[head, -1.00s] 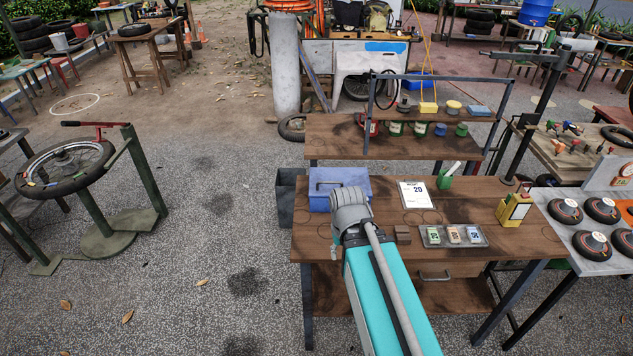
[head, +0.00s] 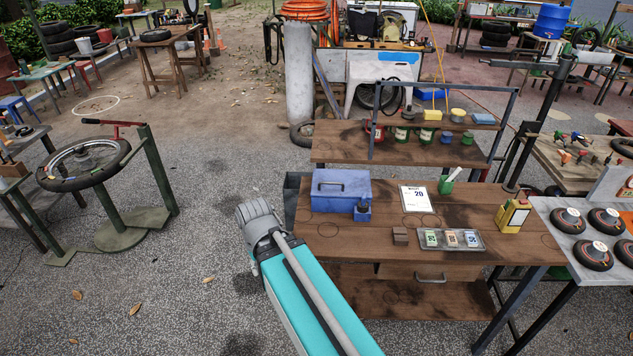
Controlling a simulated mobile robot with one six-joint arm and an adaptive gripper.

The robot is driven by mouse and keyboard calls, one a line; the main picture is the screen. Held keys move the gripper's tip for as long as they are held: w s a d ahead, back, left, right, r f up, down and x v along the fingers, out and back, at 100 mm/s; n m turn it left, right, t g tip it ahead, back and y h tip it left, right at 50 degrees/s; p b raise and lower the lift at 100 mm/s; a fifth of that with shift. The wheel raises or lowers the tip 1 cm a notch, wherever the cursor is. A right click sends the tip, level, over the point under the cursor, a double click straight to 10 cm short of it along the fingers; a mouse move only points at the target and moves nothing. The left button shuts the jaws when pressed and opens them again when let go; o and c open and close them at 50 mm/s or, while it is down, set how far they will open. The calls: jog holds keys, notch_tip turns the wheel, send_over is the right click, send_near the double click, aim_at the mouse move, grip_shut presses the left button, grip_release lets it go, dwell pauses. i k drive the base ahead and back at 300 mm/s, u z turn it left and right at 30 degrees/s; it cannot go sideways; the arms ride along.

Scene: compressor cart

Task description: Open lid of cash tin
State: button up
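The blue cash tin (head: 345,203) stands at the left back corner of the wooden bench. Its lid (head: 341,184) is down and has a dark handle on top. A small blue block with a dark top (head: 363,212) stands right against or close to the tin's front right. My teal and grey arm reaches up from the bottom, and its grey joint is left of the bench, apart from the tin. My gripper is not visible in this view.
A shelf rises behind. Open ground lies left.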

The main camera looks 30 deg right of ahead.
aim_at(351, 184)
jog(key=u, duration=1.25)
jog(key=i, duration=0.5)
jog(key=z, duration=2.35)
